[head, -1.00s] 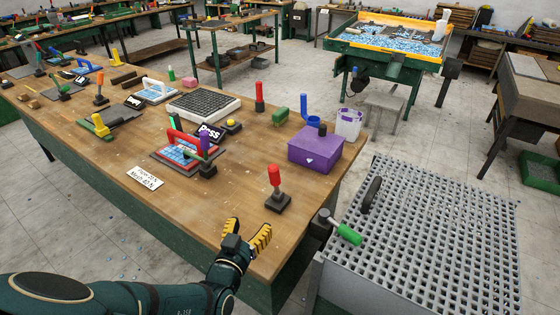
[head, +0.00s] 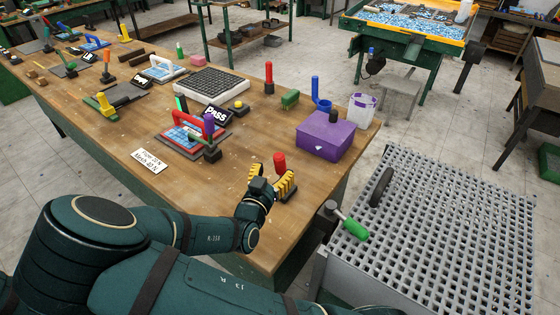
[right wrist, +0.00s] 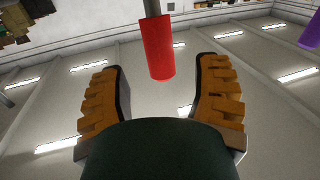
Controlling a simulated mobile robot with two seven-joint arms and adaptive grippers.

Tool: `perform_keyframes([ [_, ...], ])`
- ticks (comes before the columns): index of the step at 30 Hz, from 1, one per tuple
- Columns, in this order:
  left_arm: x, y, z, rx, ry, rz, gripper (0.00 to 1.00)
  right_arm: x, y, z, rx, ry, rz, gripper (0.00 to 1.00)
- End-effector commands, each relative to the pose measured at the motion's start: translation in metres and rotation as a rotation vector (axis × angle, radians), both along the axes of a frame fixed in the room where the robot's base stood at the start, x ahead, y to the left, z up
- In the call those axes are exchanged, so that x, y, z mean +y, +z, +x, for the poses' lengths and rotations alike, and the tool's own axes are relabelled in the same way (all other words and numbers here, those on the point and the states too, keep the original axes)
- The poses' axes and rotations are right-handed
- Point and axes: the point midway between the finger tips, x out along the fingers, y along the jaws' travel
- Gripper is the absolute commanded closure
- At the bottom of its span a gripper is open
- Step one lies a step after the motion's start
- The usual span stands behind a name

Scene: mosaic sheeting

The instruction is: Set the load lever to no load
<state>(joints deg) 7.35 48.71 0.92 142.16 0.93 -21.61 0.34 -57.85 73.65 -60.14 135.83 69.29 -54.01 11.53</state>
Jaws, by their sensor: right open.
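A lever with a red handle (head: 280,162) stands upright near the front right edge of the wooden workbench (head: 110,140). Its dark base is largely hidden behind my right gripper. My right gripper (head: 271,178) is open, with its yellow-padded fingers close to this lever. In the right wrist view the red handle (right wrist: 158,50) shows between and beyond the spread fingers (right wrist: 160,72), apart from both pads. A purple-handled lever (head: 209,125) stands beside a red-framed mesh piece (head: 188,145) on the bench. My left gripper is not in view.
A purple box (head: 325,137) stands right of the lever. A grey grating table (head: 440,220) with a green-handled crank (head: 353,227) lies beyond the bench's right edge. A printed card (head: 149,160) lies left. The bench between card and gripper is clear.

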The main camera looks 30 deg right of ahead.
Motion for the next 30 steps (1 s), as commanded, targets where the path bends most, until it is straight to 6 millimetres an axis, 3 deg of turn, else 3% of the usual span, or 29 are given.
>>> perform_keyframes([
  [3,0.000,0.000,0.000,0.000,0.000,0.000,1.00,-0.017,0.000,0.012,0.001,-0.003,0.000,0.37],
  [9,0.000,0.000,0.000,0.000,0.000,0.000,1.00,-0.034,0.000,0.026,0.000,0.000,0.000,0.37],
  [21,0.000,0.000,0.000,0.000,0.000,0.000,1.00,-0.039,0.000,0.030,0.000,0.001,0.000,0.37],
  [22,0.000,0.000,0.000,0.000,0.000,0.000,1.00,-0.039,0.000,0.030,0.000,0.001,0.000,0.42],
  [27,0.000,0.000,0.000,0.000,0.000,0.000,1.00,-0.039,0.000,0.030,0.001,0.001,0.001,1.00],
  [30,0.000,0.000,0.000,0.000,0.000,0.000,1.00,-0.039,0.000,0.030,0.001,0.001,0.001,1.00],
])
